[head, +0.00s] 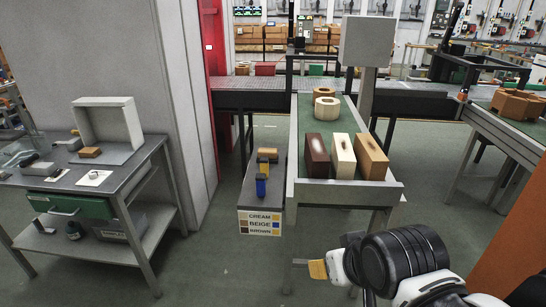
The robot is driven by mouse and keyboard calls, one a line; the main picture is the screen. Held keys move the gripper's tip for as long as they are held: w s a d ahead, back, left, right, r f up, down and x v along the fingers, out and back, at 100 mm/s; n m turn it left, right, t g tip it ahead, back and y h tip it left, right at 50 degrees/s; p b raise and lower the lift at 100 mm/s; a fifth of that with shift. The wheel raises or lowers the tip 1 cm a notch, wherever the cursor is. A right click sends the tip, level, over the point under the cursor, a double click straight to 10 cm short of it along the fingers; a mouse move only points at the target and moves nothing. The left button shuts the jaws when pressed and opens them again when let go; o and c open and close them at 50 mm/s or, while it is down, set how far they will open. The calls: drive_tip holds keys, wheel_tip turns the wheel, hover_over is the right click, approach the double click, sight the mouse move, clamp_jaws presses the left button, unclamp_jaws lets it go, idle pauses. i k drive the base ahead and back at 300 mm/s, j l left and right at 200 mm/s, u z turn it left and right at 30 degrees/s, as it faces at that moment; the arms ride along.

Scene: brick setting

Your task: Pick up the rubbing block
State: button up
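I cannot tell for certain which thing is the rubbing block. A small tan-brown block (90,152) lies on the left workbench (60,180), in front of an open pale box; it may be the one. My arm reaches in at the lower right, and its end (335,267) is low, in front of the middle table and far from the left bench. A small yellow-tan piece (318,269) shows at the arm's tip. I cannot tell whether it is held or part of my arm. The fingers are not clear.
The middle table (300,189) bears dark brown, cream and tan bricks (342,156) and ring-shaped pieces behind. A low stand with a CREAM, BEIGE, BROWN sign (260,222) holds small blocks. Another table (520,135) is at right. Floor between left bench and stand is clear.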

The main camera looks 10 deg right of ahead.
sight(271, 152)
drive_tip(key=i+j+z, duration=0.3)
drive_tip(key=i+j, duration=2)
drive_tip(key=i, duration=0.15)
